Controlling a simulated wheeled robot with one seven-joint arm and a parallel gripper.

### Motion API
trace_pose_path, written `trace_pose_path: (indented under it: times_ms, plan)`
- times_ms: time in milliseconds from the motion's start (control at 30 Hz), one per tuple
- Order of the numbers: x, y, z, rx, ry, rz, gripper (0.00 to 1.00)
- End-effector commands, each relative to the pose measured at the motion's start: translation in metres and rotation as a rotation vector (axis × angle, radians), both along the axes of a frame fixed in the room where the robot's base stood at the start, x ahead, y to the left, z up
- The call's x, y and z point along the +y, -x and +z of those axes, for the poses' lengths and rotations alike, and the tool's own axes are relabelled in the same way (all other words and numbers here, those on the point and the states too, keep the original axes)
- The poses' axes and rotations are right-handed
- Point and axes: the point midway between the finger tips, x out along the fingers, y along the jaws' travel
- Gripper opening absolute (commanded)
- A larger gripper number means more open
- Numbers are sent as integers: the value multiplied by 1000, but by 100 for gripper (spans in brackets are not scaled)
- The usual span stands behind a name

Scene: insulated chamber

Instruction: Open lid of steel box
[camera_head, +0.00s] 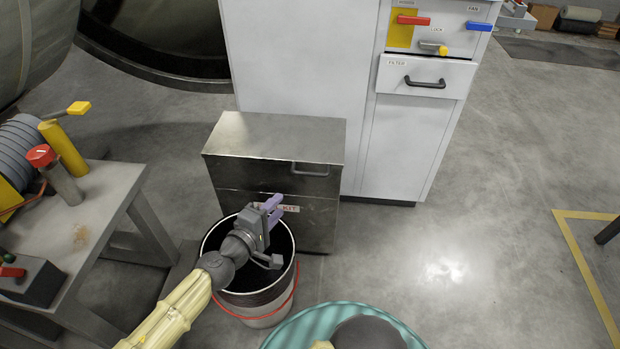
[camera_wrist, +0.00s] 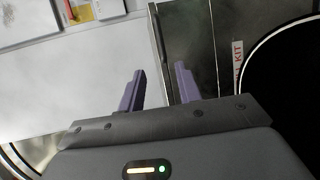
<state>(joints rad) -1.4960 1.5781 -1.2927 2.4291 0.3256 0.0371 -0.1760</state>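The steel box (camera_head: 228,176) stands on the floor against the white cabinet. Its lid (camera_head: 278,133) looks shut and flat. A bar handle (camera_head: 310,170) sits on the upper front, toward the right. A label ending in "KIT" (camera_head: 291,209) is on the front, partly hidden by my gripper. My gripper (camera_head: 277,204) is in front of the box, below and left of the handle. In the wrist view its two purple fingers (camera_wrist: 160,82) are apart with nothing between them.
A white cabinet (camera_head: 300,60) with a filter drawer (camera_head: 424,78) is behind. A grey table (camera_head: 85,215) with valves is at left.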

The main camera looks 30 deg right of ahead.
Motion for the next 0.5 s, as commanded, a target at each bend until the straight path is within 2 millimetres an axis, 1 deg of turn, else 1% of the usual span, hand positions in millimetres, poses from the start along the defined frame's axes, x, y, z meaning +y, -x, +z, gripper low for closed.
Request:
trace_pose_path:
  times_ms: [267,367,500]
  plan:
    - [-5,-3,-2,1,-1,-3,34]
    - [-12,-7,-4,2,-2,-5,34]
    - [-28,-16,-8,2,-1,-7,34]
